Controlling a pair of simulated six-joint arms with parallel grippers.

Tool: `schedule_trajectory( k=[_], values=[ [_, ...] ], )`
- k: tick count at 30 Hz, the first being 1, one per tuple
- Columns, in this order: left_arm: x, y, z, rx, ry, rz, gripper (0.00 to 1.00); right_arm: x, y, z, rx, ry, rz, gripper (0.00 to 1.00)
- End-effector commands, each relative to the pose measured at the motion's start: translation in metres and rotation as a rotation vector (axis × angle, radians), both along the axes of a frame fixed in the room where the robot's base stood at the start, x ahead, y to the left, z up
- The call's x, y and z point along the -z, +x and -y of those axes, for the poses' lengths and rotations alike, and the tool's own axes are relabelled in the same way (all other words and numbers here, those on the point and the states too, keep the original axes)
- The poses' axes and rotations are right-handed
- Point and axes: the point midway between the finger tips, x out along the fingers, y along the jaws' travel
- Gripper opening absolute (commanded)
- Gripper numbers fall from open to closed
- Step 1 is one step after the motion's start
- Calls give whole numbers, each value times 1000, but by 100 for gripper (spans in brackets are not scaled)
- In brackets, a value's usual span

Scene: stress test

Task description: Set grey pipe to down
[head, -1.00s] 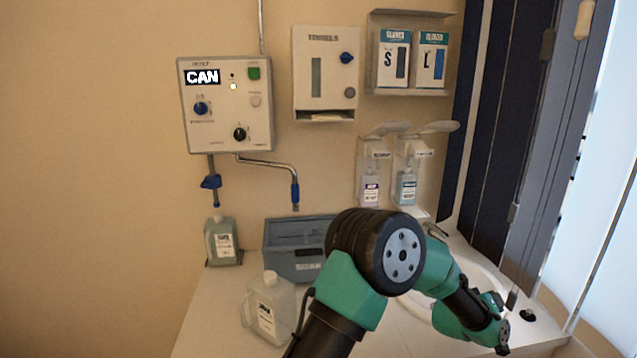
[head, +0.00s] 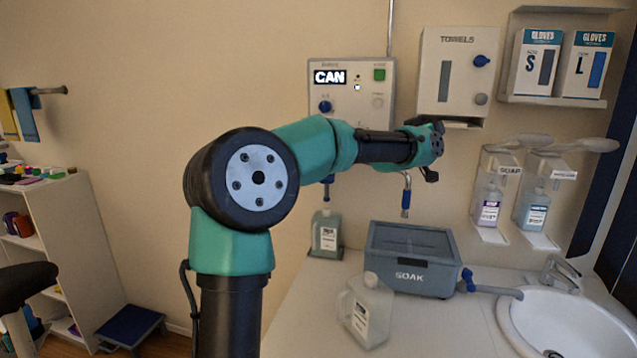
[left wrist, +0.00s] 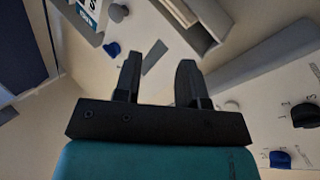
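The grey pipe (head: 407,180) shows in the head view below the control box (head: 378,108). Its blue-sleeved end points down beside the wall. Its upper part is hidden behind my left arm. My left gripper (head: 434,150) is in front of the wall, just under the towel dispenser, above and to the right of the pipe's end and apart from it. In the left wrist view my left gripper (left wrist: 160,75) has its two fingers apart with nothing between them. I cannot make out the pipe in that view. My right gripper is in neither view.
A towel dispenser (head: 455,75) and glove boxes (head: 536,65) hang at the upper right. Soap dispensers (head: 490,200) are right of the pipe. A SOAK tub (head: 410,275), a white jug (head: 366,312) and a green-grey bottle (head: 327,235) stand on the counter, beside the sink (head: 565,325).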

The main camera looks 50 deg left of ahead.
Motion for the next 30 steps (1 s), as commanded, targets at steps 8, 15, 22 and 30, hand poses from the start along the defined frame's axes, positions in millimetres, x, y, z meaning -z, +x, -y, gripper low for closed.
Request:
schedule_trajectory(
  k=[8,15,22,30],
  values=[
    [-6,-36,-78,-147,249,6,38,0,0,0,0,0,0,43],
    [38,-55,-138,-264,574,-47,38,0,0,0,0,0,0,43],
    [97,-93,-206,-368,1005,-136,38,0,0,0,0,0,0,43],
    [168,-155,-265,-406,1500,-235,38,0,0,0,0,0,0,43]
  ],
)
